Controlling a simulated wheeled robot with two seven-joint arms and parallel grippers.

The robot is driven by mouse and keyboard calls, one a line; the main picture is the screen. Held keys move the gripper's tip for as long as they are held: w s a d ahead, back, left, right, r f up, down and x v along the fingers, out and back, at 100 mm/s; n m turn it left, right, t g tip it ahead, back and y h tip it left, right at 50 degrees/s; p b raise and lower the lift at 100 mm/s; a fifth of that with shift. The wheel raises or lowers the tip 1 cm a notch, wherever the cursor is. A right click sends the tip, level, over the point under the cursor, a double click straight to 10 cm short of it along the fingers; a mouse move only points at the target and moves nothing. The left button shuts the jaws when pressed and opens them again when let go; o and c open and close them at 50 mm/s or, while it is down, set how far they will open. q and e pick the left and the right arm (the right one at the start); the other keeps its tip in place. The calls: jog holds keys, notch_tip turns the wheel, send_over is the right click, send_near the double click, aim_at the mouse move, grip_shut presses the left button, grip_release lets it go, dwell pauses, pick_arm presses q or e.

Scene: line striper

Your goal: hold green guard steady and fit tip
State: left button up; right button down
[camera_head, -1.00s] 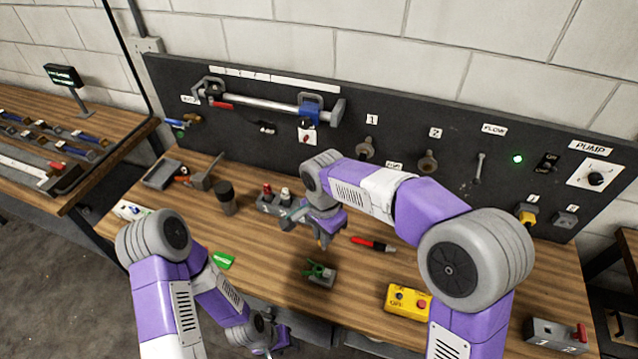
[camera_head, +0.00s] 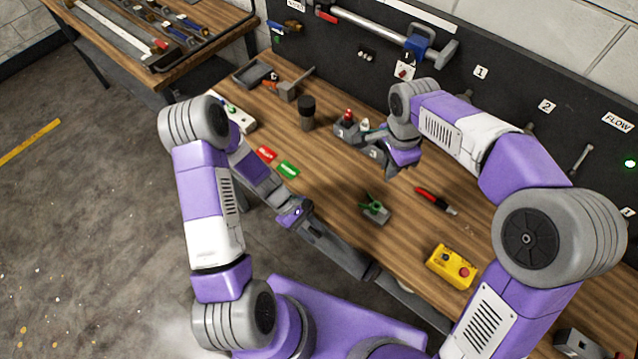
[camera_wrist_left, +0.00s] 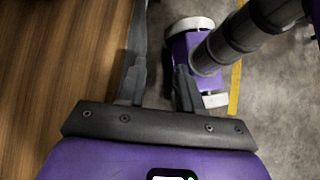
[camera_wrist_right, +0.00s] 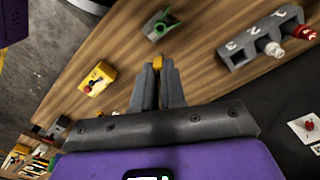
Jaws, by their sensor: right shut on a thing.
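The green guard (camera_head: 373,203) sits on a small grey block on the bench, and also shows in the right wrist view (camera_wrist_right: 158,24). My right gripper (camera_wrist_right: 158,78) is shut on a small orange-yellow tip (camera_wrist_right: 158,62), of which only the end shows between the fingertips. It is above the bench, beyond the guard and apart from it; in the head view its fingers are partly hidden. My left gripper (camera_wrist_left: 160,78) is open and empty, low by the bench's near edge, not touching the guard.
A grey numbered holder (camera_wrist_right: 238,56) carries a red tip and a white tip. A red-black pen-like tool (camera_head: 435,200) and a yellow button box (camera_head: 451,266) lie right of the guard. Red and green cards (camera_head: 288,170) lie left. A dark panel stands behind.

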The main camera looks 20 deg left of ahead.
pick_arm(q)
notch_tip(320, 180, up, 3)
jog(key=w+a+n+h, duration=0.1)
jog(key=w+n+h, duration=0.1)
jog(key=w, duration=0.1)
jog(key=n+t+h, duration=0.2)
jog(key=h, duration=0.1)
send_near(353, 208)
jog(key=r, duration=0.1)
jog(key=a+r, duration=0.1)
jog(key=r, duration=0.2)
jog(key=shift+s+a, duration=0.3)
jog(key=shift+w+d+r, duration=0.1)
jog(key=x, duration=1.1)
jog(key=shift+w+d, duration=0.15)
jog(key=shift+d, duration=0.2)
jog(key=shift+c, duration=0.3)
grip_shut()
